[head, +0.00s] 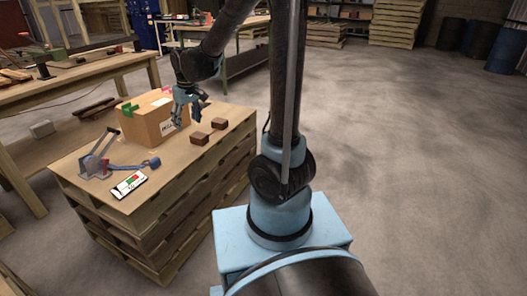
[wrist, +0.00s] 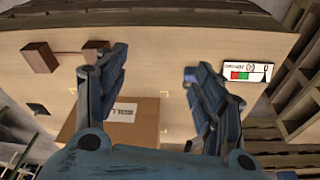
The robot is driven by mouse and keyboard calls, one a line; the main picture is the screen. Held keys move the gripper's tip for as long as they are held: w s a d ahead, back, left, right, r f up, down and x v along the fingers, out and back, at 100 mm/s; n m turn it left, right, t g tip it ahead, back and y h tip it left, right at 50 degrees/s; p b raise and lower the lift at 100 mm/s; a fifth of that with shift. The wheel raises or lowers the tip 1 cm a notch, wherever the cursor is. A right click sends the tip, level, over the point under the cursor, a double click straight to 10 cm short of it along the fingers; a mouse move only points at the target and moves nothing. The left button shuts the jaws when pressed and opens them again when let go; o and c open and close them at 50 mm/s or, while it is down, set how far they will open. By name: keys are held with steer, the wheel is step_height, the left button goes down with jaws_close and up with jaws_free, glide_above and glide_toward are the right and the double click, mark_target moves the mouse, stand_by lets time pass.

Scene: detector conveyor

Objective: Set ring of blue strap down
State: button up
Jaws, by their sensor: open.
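A blue strap piece with a rounded blue end (head: 152,162), which looks like the ring of strap, lies on the wooden pallet-stack top (head: 180,180), between a grey lever tool and a printed card. In the wrist view a small blue patch (wrist: 190,73) shows beside the right finger, mostly hidden by it; it is probably the same strap. My gripper (head: 189,106) is above the top, close to the cardboard box (head: 147,122), apart from the strap. In the wrist view my gripper (wrist: 158,76) has its fingers wide apart with nothing between them.
The grey lever tool (head: 93,163) stands at the left. The printed card (head: 130,184) lies near the front edge. Two dark brown blocks (head: 199,138) (head: 220,124) sit right of the box. A workbench (head: 90,72) stands behind at left. The floor at right is clear.

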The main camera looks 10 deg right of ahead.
steer(key=s+d+r+m+h, duration=0.1)
steer(key=s+d+m, duration=0.4)
steer(key=s+d, duration=1.5)
steer(key=s+d+f+m, duration=0.2)
steer(key=s+d+f, duration=0.1)
steer(key=s+d, duration=0.2)
steer(key=shift+f+h, duration=0.3)
steer(key=shift+f, duration=0.05)
steer(key=shift+w+f, duration=0.2)
steer(key=shift+w, duration=0.25)
